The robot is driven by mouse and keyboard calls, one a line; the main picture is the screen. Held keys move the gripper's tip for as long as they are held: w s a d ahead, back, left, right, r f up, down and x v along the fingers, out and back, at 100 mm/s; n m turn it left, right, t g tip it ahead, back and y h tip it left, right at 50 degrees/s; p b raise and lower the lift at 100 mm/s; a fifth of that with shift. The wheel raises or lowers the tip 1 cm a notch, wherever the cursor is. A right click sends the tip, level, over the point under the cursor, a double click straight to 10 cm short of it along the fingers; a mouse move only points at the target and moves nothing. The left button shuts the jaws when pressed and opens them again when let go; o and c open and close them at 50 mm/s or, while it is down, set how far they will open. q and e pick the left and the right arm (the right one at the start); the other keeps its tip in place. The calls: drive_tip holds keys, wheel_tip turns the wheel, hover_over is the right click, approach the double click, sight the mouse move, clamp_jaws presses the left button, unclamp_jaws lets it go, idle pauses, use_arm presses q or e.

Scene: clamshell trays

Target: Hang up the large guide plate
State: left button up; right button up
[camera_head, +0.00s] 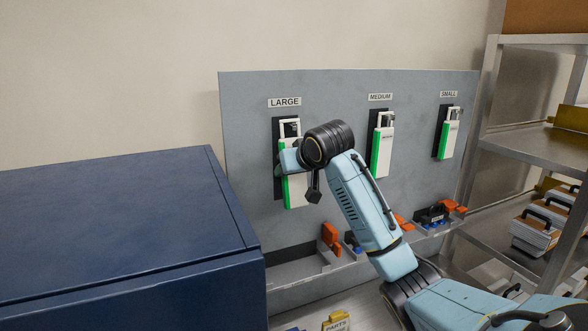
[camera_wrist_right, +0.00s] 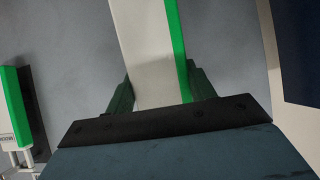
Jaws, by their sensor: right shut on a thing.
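The large guide plate (camera_head: 294,191), white with a green edge, is upright against the dark backing under the LARGE label (camera_head: 284,102) on the grey board. Its top opening is at the height of the peg there; I cannot tell whether it bears on the peg. My right gripper (camera_head: 290,162) is shut on the plate, and its wrist hides part of the plate's middle. In the right wrist view the plate (camera_wrist_right: 150,50) stands between the two dark fingers (camera_wrist_right: 160,88). My left gripper is not in view.
The medium plate (camera_head: 382,152) and small plate (camera_head: 449,138) hang to the right on the board (camera_head: 345,100). A blue cabinet (camera_head: 110,220) stands at left, close to the board. A ledge with orange parts (camera_head: 331,238) runs below. A metal shelf (camera_head: 540,148) stands at right.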

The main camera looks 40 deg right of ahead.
drive_tip(key=o, duration=1.3)
drive_tip(key=b+v, duration=0.2)
drive_tip(key=v, duration=1.1)
drive_tip(key=shift+s+r, duration=0.2)
drive_tip(key=shift+s, duration=0.05)
